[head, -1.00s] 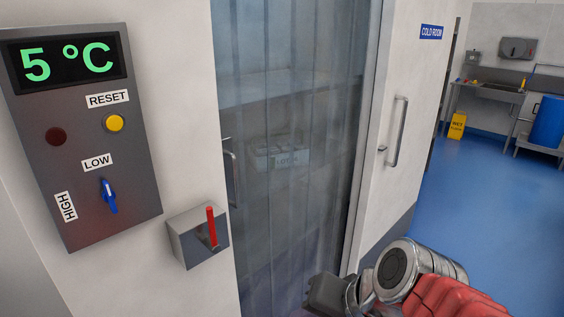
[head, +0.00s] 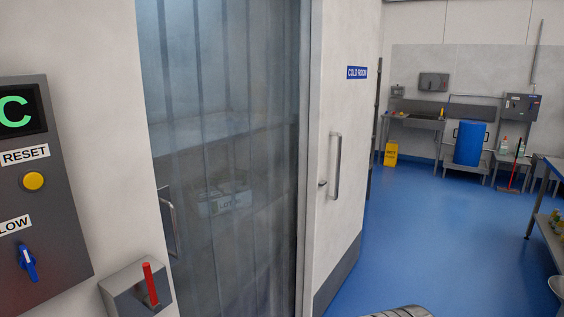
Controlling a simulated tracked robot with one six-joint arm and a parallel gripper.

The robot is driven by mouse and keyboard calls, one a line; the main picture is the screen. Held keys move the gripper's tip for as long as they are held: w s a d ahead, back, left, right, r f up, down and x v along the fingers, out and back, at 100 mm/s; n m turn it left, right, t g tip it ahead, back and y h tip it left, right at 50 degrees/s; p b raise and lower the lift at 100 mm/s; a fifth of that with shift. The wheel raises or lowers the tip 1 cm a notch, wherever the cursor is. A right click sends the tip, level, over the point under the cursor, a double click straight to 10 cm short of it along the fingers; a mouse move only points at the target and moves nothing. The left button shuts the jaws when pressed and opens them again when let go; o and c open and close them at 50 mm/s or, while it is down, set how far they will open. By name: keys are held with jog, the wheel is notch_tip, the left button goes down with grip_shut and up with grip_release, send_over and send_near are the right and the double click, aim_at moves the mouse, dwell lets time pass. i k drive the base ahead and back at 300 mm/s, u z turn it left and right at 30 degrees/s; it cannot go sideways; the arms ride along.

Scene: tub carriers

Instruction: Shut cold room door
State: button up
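The cold room door (head: 345,110) is a pale panel with a dark kick strip, a blue COLD ROOM sign (head: 357,73) and a vertical metal handle (head: 336,166). It stands to the right of the doorway, clear of the opening. The doorway shows a translucent strip curtain (head: 235,75), with a labelled tub dimly visible behind it. A second metal handle (head: 170,222) is at the opening's left edge. A bit of my arm shows at the bottom edge; my gripper is out of the picture.
A grey control panel (head: 60,190) and a box with a red lever (head: 150,285) are on the wall at left. Blue floor (head: 430,225) is open at right.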

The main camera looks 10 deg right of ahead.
aim_at(345, 33)
jog(key=z, duration=1.7)
jog(key=i, duration=2.55)
jog(key=z, duration=0.05)
